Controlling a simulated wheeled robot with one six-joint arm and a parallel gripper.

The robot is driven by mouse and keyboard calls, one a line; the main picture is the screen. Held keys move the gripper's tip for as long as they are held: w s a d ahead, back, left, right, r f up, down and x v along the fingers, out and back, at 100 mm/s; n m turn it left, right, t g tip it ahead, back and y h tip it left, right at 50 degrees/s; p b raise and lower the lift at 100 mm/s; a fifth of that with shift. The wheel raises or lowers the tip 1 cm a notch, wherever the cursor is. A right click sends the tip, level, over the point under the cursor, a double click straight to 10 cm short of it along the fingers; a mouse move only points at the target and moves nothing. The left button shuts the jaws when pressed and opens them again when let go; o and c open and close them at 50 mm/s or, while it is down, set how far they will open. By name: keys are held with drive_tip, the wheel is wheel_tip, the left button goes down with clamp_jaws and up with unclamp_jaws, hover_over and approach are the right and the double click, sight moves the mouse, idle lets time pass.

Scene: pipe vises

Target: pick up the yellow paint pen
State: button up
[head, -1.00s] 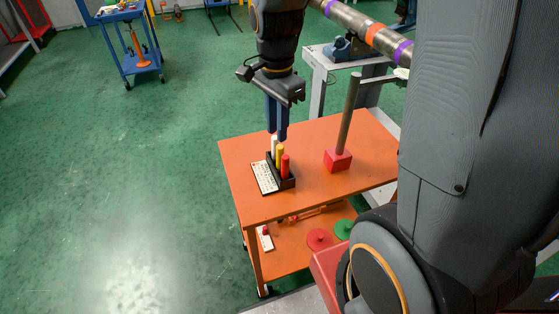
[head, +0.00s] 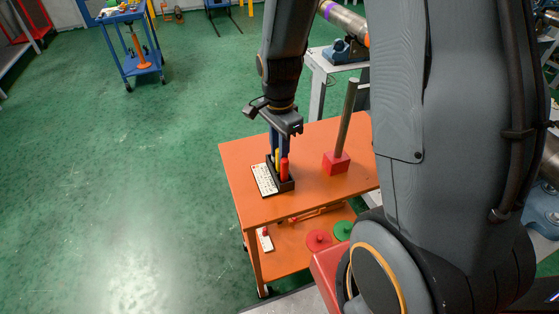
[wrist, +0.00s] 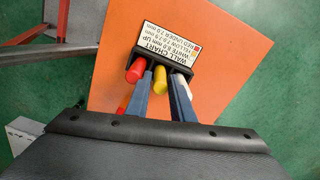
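The yellow paint pen (head: 277,158) stands upright in a black holder (head: 287,186) on the orange cart. My gripper (head: 280,150) is lowered over the holder, fingers pointing down. In the wrist view my gripper (wrist: 162,77) has one finger on each side of the yellow pen (wrist: 160,80), with a small gap visible, so it looks open. The red pen (head: 284,168) stands beside it and also shows in the wrist view (wrist: 136,70). The white pen (wrist: 186,86) is partly hidden by a finger in the wrist view and hidden in the head view.
A white chart (head: 264,179) with printed text lies before the holder. A red block with a tall grey rod (head: 345,120) stands to the right on the orange cart top (head: 315,187). The lower shelf holds red and green discs (head: 318,239). A blue cart stands far left.

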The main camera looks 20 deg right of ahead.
clamp_jaws()
drive_tip(key=shift+r, duration=0.1)
